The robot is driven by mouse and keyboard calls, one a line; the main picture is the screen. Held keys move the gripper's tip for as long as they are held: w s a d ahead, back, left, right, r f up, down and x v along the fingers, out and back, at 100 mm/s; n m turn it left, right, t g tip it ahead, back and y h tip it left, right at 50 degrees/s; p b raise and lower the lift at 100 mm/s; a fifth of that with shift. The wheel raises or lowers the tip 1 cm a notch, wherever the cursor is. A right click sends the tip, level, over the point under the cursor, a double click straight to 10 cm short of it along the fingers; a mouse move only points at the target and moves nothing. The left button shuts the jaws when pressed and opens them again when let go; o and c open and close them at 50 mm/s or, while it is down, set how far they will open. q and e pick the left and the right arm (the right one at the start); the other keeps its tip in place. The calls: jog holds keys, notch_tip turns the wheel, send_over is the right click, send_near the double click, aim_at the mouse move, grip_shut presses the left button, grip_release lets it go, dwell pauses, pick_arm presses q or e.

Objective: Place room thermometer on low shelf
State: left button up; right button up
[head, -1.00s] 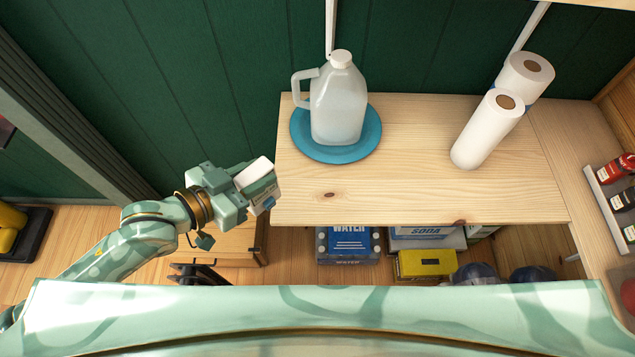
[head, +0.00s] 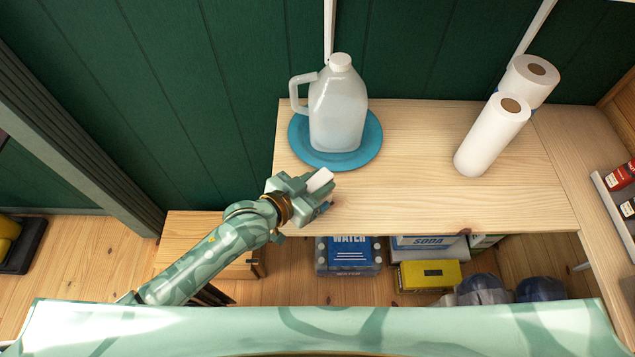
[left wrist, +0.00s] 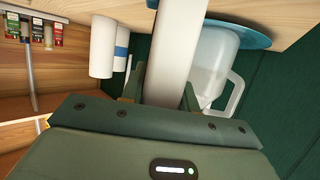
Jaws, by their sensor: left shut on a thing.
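The room thermometer (head: 320,180) is a small white block held in my left gripper (head: 318,191). In the head view the gripper is over the left front part of the low wooden shelf (head: 420,205), in front of the blue plate. In the left wrist view the thermometer (left wrist: 178,55) is a pale upright bar between the two fingers (left wrist: 163,92), and its face is hidden. Whether it touches the shelf, I cannot tell. My right gripper is not in view.
A water jug (head: 338,110) stands on a blue plate (head: 368,152) just behind the gripper. Two paper towel rolls (head: 490,135) stand at the right. The shelf between them is clear. Below are water packs (head: 348,255), a soda box (head: 428,245) and a yellow box (head: 428,276).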

pick_arm(q)
jog(key=shift+f, duration=0.15)
jog(key=o, duration=1)
jog(key=shift+r, duration=0.3)
jog(key=p+v, duration=0.1)
jog(key=v, duration=1.1)
jog(key=shift+f+p, duration=0.15)
jog(key=shift+p, duration=0.2)
